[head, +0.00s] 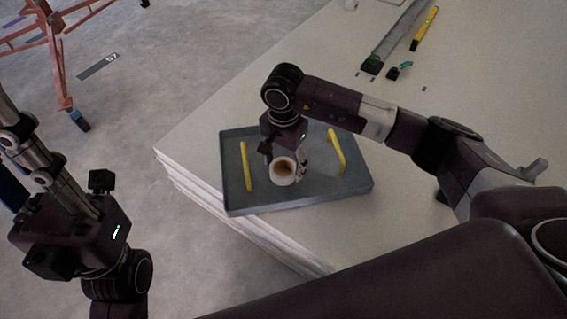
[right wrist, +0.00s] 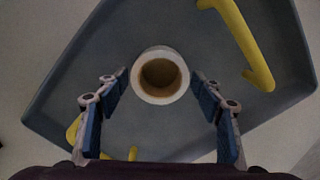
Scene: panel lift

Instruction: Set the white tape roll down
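The white tape roll (head: 283,171) is inside the grey tray, between its two yellow handles, with its round opening facing up. My right gripper (head: 284,160) is above the tray, pointing down at the roll. In the right wrist view, the roll (right wrist: 160,75) is centred between the two fingertips of my right gripper (right wrist: 160,76), with a thin gap on each side. The fingers look open. The roll's contact with the tray floor is hard to see. My left gripper (head: 70,228) is at the lower left, away from the tray; its fingers are unclear.
The grey tray (head: 236,198) sits on a stack of pale panels (head: 430,110) near its left edge. A left yellow handle (head: 246,166) and a right yellow handle (head: 337,152) flank the roll. A yellow tool (head: 424,29) and a long grey tool (head: 400,35) lie farther back.

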